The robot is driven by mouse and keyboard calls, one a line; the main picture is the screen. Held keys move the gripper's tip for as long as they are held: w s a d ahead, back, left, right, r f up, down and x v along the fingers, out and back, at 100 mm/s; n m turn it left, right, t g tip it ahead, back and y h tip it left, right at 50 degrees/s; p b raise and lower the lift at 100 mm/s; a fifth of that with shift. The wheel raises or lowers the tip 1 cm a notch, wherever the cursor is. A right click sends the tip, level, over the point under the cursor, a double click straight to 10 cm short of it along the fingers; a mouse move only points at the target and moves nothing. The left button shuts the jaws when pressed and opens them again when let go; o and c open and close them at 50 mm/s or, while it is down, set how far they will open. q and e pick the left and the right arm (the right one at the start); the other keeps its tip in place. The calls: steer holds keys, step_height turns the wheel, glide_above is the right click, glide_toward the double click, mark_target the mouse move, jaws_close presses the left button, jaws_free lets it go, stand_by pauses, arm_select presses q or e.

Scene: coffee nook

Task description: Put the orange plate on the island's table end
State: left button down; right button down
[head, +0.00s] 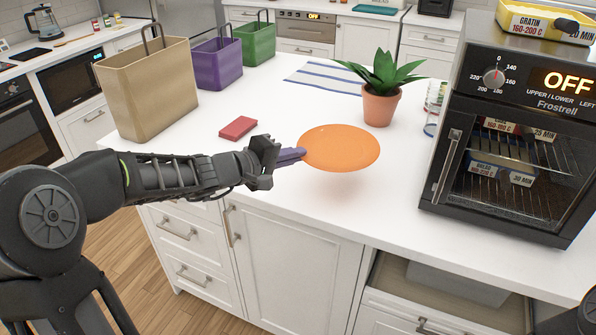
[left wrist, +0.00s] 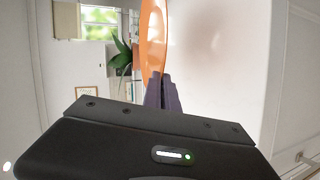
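The orange plate (head: 340,147) is held level by its left rim, a little above the white island top (head: 290,180); a soft shadow lies below it. My left gripper (head: 290,155) is shut on that rim, its purple-grey fingers reaching in from the left. In the left wrist view the plate (left wrist: 154,35) shows nearly edge-on at the fingertips (left wrist: 160,92). My right gripper is out of view. I cannot tell which part of the island is its table end.
A potted plant (head: 380,100) stands behind the plate, and a black oven (head: 515,130) stands to the right. A red block (head: 238,128), a striped towel (head: 325,77) and tan (head: 150,88), purple (head: 217,63) and green (head: 254,42) bags are on the island. The front middle is clear.

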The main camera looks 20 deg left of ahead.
mark_target(295, 193)
arm_select(q)
steer(key=shift+f+b, duration=0.45)
steer(key=shift+f, duration=0.3)
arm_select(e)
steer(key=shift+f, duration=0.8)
